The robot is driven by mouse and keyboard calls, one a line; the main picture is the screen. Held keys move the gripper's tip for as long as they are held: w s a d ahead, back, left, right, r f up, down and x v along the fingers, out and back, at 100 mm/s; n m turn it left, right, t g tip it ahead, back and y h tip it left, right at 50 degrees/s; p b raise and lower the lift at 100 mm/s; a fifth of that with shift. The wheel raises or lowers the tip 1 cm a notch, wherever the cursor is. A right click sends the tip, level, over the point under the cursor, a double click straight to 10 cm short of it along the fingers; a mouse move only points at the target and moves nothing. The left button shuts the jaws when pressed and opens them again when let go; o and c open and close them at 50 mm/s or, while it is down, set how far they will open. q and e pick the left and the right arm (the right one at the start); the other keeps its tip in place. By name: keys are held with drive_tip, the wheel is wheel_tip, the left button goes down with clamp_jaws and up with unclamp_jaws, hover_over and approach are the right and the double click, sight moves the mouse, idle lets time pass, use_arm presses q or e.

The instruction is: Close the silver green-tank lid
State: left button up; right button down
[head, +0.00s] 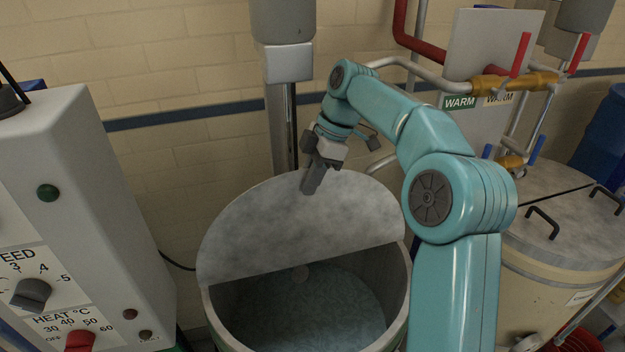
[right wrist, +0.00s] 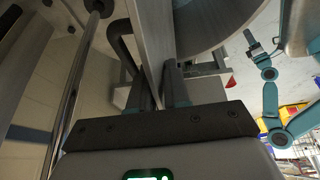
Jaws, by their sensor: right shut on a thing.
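The silver lid (head: 300,225) is a mottled grey half-disc, standing tilted up on the back half of the round tank. The front half of the tank (head: 400,300) is open and pale greenish liquid shows inside. My right gripper (head: 311,184) is at the lid's top edge. In the right wrist view the lid (right wrist: 150,40) runs between the fingers of my right gripper (right wrist: 158,88), which is shut on it. A dark bar handle (right wrist: 118,42) on the lid is beside one finger. My left gripper (right wrist: 250,40) seems to show small in that view; its jaws are unclear.
A grey control cabinet (head: 80,200) with knobs stands at the left. A metal post (head: 284,130) stands behind the lid. Pipes with red-handled valves (head: 515,80) are at the upper right. Another tank (head: 555,225) with black lid handles is at the right.

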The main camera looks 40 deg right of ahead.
drive_tip(key=shift+w+f, duration=0.25)
drive_tip(key=shift+f, duration=0.1)
idle(0.6)
drive_tip(key=c, duration=1.1)
unclamp_jaws()
drive_tip(key=shift+w+f, duration=0.1)
drive_tip(key=shift+w, duration=0.1)
use_arm(q)
drive_tip(key=shift+w+r+p, duration=0.2)
drive_tip(key=shift+r+p, duration=0.9)
drive_tip(key=shift+p, duration=0.05)
drive_tip(key=shift+w+r+p, duration=0.15)
drive_tip(key=shift+r+p, duration=0.9)
drive_tip(key=shift+p, duration=0.1)
use_arm(e)
drive_tip(key=shift+w+d+v, duration=0.1)
drive_tip(key=shift+w+v, duration=0.15)
drive_tip(key=shift+v, duration=1.2)
drive_tip(key=shift+w+d+v, duration=0.1)
drive_tip(key=shift+w+v, duration=0.15)
drive_tip(key=shift+v, duration=1.2)
drive_tip(key=shift+w+d+v, duration=0.15)
drive_tip(key=shift+w+v, duration=0.1)
drive_tip(key=shift+v, duration=1.15)
